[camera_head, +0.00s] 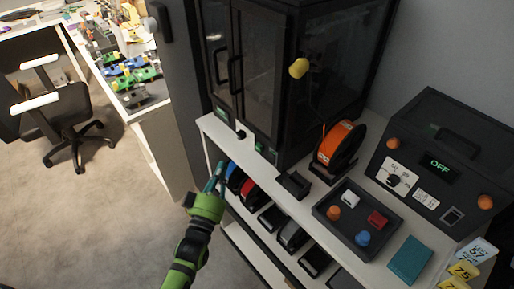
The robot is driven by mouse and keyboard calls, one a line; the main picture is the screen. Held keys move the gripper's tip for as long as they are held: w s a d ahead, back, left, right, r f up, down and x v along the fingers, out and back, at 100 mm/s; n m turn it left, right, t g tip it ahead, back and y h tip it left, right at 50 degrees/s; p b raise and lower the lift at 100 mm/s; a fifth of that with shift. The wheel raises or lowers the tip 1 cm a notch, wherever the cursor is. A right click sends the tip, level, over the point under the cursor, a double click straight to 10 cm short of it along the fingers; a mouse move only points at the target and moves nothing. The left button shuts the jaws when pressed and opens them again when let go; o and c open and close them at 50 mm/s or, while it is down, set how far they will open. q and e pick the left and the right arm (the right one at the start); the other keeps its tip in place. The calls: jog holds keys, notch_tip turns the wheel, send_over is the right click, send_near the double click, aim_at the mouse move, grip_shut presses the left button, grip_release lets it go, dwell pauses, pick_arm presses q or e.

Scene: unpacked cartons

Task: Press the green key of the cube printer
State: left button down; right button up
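A tall black cabinet with glass doors (290,75), which looks like the printer, stands on the white shelf unit. Small green spots (261,148) show low on its front; I cannot tell which is the key. My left gripper (218,172), at the end of a green and black arm, is in front of the shelf's left edge, below and left of the green spots and apart from the cabinet. Its teal fingers look close together; whether they are shut is unclear. My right gripper is not in view.
An orange spool (340,146), a dark tray (356,218) with coloured pieces, a teal block (410,260) and a black box reading OFF (440,165) stand on the shelf top. More spools fill the lower shelf. Floor at left is open, with an office chair (62,110).

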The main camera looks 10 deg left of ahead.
aim_at(259, 147)
pick_arm(q)
jog(key=shift+w+d, duration=0.1)
jog(key=shift+w+d+b, duration=0.6)
jog(key=shift+w+d, duration=0.3)
jog(key=shift+w, duration=0.2)
jog(key=shift+w+d+b, duration=0.6)
jog(key=shift+w+d, duration=0.3)
jog(key=shift+w, duration=0.25)
jog(key=shift+w+d+b, duration=0.6)
jog(key=shift+w+d, duration=0.3)
jog(key=shift+w, duration=0.2)
jog(key=shift+w, duration=0.1)
jog(key=shift+w+d, duration=0.25)
jog(key=shift+w+d+b, duration=0.3)
jog(key=shift+w+b, duration=0.05)
jog(key=shift+w, duration=0.05)
jog(key=shift+s+a+p, duration=0.4)
jog(key=shift+s+p, duration=0.1)
jog(key=shift+s+a, duration=0.15)
jog(key=shift+s, duration=0.1)
